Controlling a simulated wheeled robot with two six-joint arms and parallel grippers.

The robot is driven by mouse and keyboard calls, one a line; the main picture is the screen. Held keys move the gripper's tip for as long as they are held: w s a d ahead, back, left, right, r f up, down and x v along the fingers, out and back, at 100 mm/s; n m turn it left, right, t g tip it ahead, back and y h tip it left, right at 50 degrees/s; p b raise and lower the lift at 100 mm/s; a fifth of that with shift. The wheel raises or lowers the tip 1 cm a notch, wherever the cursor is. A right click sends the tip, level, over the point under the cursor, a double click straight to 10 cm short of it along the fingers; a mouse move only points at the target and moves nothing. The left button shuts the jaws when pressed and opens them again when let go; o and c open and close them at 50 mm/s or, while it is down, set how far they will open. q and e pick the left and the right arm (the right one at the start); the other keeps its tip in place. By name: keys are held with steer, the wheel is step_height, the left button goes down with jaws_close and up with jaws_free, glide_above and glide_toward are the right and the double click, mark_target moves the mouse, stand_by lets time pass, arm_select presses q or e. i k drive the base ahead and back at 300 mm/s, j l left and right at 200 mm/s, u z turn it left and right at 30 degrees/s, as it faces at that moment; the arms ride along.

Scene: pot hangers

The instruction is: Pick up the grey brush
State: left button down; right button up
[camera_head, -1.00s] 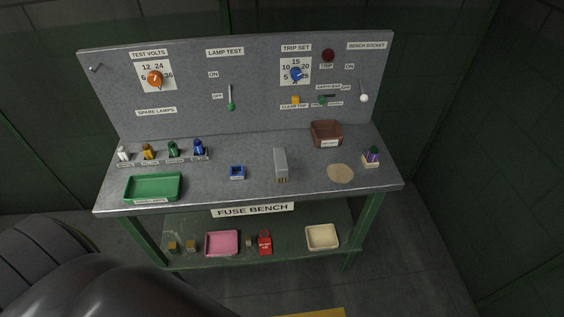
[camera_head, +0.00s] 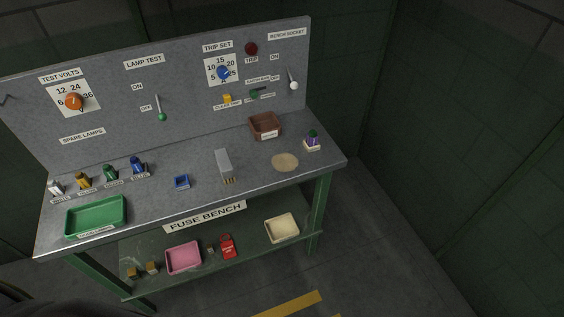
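A grey block-shaped thing with tan, bristle-like ends at its near edge, which looks like the grey brush (camera_head: 224,165), lies on the grey bench top (camera_head: 250,192). It sits between a small blue open box (camera_head: 181,182) and a round tan patch (camera_head: 285,162). Nothing covers it. Neither of my grippers shows in the head view, so I cannot see their state.
A green tray (camera_head: 97,216) and several coloured lamps (camera_head: 110,173) stand on the left. A brown bin (camera_head: 265,126) and a purple-and-green lamp (camera_head: 312,140) are on the right. The lower shelf holds a pink tray (camera_head: 184,258), a cream tray (camera_head: 282,228) and a red tag (camera_head: 228,246).

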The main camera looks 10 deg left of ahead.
mark_target(224, 162)
steer(key=j, duration=0.75)
steer(key=i+j, duration=0.1)
steer(key=j, duration=0.7)
steer(key=u, duration=0.05)
